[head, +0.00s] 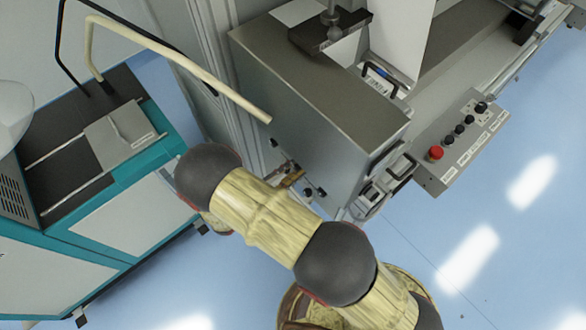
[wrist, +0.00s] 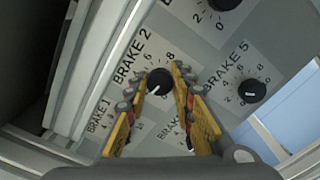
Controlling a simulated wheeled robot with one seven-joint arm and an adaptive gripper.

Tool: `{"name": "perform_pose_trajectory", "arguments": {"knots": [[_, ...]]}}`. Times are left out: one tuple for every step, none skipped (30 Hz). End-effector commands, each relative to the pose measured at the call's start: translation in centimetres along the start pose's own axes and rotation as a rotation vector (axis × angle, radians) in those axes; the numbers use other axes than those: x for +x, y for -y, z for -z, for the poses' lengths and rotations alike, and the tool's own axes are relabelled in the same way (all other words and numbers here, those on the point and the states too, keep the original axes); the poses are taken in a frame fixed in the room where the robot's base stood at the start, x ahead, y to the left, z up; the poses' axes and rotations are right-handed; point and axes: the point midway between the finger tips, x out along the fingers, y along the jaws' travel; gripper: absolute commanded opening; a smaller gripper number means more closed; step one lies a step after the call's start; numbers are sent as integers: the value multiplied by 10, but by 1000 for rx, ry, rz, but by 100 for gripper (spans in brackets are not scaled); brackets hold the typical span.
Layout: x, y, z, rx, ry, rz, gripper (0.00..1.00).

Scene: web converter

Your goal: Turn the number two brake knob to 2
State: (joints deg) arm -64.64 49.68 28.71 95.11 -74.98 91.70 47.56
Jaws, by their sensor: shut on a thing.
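The brake 2 knob (wrist: 160,81) is a round black dial with a white pointer mark, on a grey panel in the wrist view. Its pointer faces the lower left of the picture. The 6 and 8 of its scale show above it; the lower numbers are largely hidden by the fingers, so I cannot read the setting. My gripper (wrist: 161,76) has its yellow fingers on both sides of this knob, their tips closed on it. In the head view, my gripper (head: 290,178) shows small and partly hidden behind my arm, at the side of the grey machine box.
The brake 5 knob (wrist: 252,91) sits to the right, and another black knob (wrist: 222,3) at the top edge. The brake 1 label (wrist: 100,118) is at lower left, beside metal rails (wrist: 105,65). In the head view, a control box with a red button (head: 436,153) stands at right.

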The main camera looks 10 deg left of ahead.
Motion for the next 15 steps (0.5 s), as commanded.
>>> {"name": "perform_pose_trajectory", "arguments": {"knots": [[0, 1, 0, 2, -1, 1, 0], [0, 1, 0, 2, -1, 1, 0], [0, 1, 0, 3, -1, 1, 0], [0, 1, 0, 3, -1, 1, 0], [0, 1, 0, 3, -1, 1, 0], [0, 1, 0, 3, 0, 1, 0], [0, 1, 0, 3, -1, 1, 0], [0, 1, 0, 3, 0, 1, 0], [0, 1, 0, 3, 0, 1, 0], [0, 1, 0, 3, 0, 1, 0], [0, 1, 0, 3, 0, 1, 0], [0, 1, 0, 2, 0, 1, 26], [0, 1, 0, 2, 0, 1, 27], [0, 1, 0, 2, 0, 1, 29], [0, 1, 0, 2, 0, 1, 31]]}}
